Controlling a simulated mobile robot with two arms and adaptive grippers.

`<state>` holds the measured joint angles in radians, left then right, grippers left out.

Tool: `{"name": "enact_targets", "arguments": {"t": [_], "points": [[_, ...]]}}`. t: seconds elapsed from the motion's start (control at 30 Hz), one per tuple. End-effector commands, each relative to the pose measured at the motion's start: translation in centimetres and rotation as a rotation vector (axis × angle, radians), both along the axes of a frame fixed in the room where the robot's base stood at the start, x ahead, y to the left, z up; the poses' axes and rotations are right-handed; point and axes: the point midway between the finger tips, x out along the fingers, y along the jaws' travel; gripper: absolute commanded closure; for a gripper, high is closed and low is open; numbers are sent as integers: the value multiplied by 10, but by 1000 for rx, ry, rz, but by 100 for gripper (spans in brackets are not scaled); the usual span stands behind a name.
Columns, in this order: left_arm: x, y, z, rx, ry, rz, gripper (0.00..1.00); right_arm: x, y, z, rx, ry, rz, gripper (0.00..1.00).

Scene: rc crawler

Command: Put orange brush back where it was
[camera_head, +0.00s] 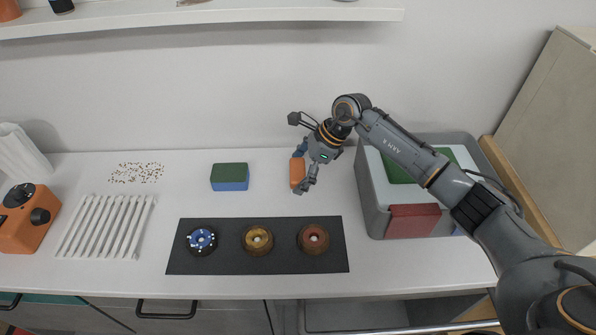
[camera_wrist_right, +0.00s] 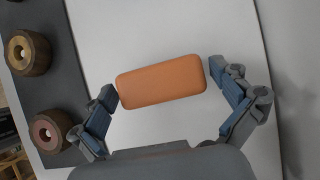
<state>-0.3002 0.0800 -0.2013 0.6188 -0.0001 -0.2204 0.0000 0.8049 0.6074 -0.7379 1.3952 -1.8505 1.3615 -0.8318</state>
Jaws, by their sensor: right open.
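The orange brush (camera_head: 297,173) shows as a plain rounded orange block on the white counter, left of the grey bin. No bristles are visible. My right gripper (camera_head: 303,170) is over it with its fingers open, one at each end of the block. In the right wrist view the orange brush (camera_wrist_right: 161,81) lies between the two blue-padded fingers of my right gripper (camera_wrist_right: 166,88). The fingertips are very near its ends; I cannot tell whether they touch. My left gripper is not in view.
A green and blue block (camera_head: 229,177) stands to the left. A dark mat (camera_head: 208,262) in front holds three round pieces. A white ribbed rack (camera_head: 104,227) and an orange device (camera_head: 28,218) are farther left. The grey bin (camera_head: 373,200) holds red and green blocks.

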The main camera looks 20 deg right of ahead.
Motion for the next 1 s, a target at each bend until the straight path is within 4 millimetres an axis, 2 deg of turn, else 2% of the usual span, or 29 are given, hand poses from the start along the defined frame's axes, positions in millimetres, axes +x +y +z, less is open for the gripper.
{"name": "enact_targets", "arguments": {"t": [0.03,0.17,0.4,0.6,0.8,1.0], "points": [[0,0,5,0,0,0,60,0,0,5,1,0,0,0],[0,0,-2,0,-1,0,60,-1,-11,19,-2,-5,-2,0],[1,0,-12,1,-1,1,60,-10,-36,64,-2,-5,-2,0],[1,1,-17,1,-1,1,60,-15,-52,93,0,-3,-1,0],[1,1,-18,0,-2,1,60,-18,-58,105,0,0,0,0],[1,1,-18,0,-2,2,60,-18,-58,106,0,1,1,0]]}}
